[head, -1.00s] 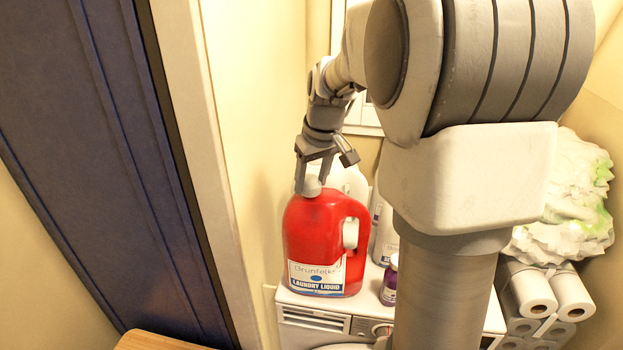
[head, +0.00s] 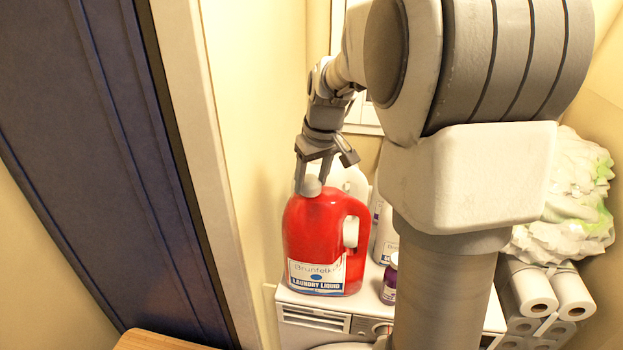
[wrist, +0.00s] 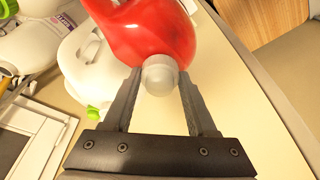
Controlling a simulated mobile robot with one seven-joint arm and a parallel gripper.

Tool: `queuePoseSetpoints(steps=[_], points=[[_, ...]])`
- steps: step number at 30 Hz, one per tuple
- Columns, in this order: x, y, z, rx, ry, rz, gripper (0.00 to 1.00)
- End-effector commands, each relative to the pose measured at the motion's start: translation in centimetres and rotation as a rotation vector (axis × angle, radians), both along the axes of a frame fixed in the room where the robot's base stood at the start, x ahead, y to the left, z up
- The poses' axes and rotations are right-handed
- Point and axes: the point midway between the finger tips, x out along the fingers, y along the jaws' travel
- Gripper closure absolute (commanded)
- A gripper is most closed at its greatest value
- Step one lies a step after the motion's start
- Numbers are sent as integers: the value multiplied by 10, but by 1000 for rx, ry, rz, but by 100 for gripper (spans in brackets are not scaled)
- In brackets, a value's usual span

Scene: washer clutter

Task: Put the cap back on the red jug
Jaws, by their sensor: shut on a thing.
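The red jug (head: 313,245) of laundry liquid stands upright on the washer, its label facing me. The grey-white cap (head: 311,187) is at the jug's top opening, in line with the neck. It also shows in the wrist view (wrist: 160,76), against the red jug (wrist: 150,30). My gripper (head: 313,176) is above the jug, its fingers shut on the cap from both sides. In the wrist view the fingertips (wrist: 159,80) flank the cap. The neck under the cap is hidden, so I cannot tell how firmly it is seated.
A white jug (head: 347,180) stands behind the red one. A small purple bottle (head: 389,281) is to its right on the washer (head: 312,318). Paper rolls (head: 533,291) are stacked farther right. The yellow wall (head: 250,130) is close on the left.

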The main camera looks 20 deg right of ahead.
Motion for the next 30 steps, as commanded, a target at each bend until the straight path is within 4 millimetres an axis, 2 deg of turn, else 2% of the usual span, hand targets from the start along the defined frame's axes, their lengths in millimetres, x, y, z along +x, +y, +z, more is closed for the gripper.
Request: queuePoseSetpoints(steps=[12,30], points=[[0,0,-1,-1,0,-27,92],[0,0,-1,-2,1,-519,92]])
